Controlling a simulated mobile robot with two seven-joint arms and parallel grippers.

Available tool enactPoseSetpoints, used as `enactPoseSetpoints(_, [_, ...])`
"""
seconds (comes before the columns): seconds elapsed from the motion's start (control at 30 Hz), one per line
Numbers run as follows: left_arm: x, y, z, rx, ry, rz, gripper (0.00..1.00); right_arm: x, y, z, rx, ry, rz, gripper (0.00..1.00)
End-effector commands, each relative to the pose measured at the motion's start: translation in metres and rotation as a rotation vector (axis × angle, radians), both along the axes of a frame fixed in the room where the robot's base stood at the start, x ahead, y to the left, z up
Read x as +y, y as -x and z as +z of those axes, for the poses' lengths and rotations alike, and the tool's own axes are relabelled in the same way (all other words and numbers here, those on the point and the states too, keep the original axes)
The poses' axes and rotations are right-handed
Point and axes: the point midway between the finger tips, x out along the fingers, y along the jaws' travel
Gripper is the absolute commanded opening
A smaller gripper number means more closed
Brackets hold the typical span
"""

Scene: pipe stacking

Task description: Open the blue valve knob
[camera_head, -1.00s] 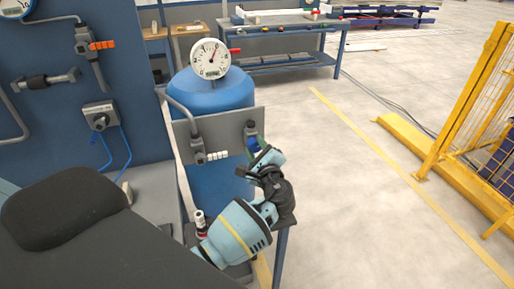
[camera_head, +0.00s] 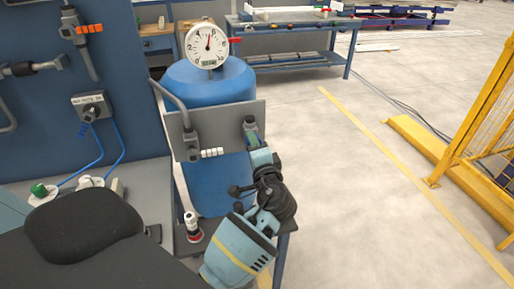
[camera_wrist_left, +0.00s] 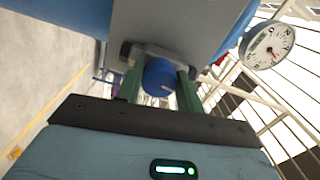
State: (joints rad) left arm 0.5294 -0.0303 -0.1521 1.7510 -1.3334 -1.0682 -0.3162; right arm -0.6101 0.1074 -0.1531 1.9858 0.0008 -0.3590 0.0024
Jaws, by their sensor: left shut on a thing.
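The blue valve knob (camera_wrist_left: 158,76) shows in the left wrist view, in front of a valve body on a grey plate (camera_wrist_left: 180,25). My left gripper (camera_wrist_left: 160,88) is shut on it, with one green finger on each side. In the head view the gripper (camera_head: 252,138) is at the valve at the right end of the grey plate (camera_head: 222,125). There the fingers and wrist largely hide the knob, and its turn angle is hard to read. My right gripper is not in view.
A blue tank (camera_head: 210,85) with a round pressure gauge (camera_head: 207,44) stands behind the plate. A second valve (camera_head: 191,145) with a white grip is on the plate's left. Open floor lies right, up to a yellow fence (camera_head: 480,120).

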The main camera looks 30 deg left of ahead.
Motion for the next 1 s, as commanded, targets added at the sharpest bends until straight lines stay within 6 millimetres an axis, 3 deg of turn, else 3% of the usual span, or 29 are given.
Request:
enactPoseSetpoints(0.83, [-0.0003, 0.0001, -0.0012, -0.102, 0.090, 0.001, 0.14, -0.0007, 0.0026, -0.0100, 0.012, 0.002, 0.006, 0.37])
enactPoseSetpoints(0.87, [-0.0003, 0.0001, -0.0012, -0.102, 0.090, 0.001, 0.40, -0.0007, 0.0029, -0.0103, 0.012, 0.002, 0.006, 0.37])
enactPoseSetpoints(1.0, [-0.0004, 0.0000, -0.0011, -0.101, 0.089, 0.000, 0.58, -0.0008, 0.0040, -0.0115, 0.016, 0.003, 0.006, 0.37])
